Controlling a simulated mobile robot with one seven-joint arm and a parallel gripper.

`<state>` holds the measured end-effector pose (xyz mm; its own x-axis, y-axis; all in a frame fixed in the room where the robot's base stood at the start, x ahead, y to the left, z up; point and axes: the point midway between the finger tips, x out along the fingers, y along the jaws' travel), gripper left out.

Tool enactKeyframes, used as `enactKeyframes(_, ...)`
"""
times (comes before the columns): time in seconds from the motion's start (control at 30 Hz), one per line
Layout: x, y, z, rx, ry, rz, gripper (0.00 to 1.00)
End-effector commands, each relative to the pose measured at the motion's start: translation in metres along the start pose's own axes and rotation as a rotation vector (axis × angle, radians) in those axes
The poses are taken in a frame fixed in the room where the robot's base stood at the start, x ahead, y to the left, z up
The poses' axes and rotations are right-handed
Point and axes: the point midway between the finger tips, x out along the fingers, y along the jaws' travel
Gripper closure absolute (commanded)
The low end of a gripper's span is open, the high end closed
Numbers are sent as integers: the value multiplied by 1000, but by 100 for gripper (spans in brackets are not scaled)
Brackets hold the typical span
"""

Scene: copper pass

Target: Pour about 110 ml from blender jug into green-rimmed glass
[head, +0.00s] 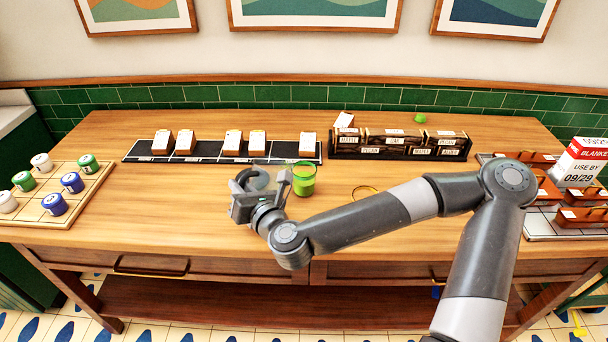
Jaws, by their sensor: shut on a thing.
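My gripper (252,183) is over the middle of the wooden table, shut on what looks like the blender jug (271,166). The jug is clear and mostly hidden by my gripper; its tilt and the level in it cannot be made out. The green-rimmed glass (304,181) stands upright on the table just right of my gripper and the jug. Bright green shows inside the glass, up to somewhere below its rim. I cannot tell whether the jug touches the glass, and no stream is clearly visible.
A wooden tray (85,190) of lidded jars is at left. A yellow ring (365,191) lies behind my arm.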

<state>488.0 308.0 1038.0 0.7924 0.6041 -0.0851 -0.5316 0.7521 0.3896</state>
Motion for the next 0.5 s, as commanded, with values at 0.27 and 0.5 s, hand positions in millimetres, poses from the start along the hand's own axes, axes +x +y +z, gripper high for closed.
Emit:
enactKeyframes(0.27, -3, 16, -32, -254, -53, 6, 100)
enactKeyframes(0.5, -3, 17, -49, -385, -81, 5, 100)
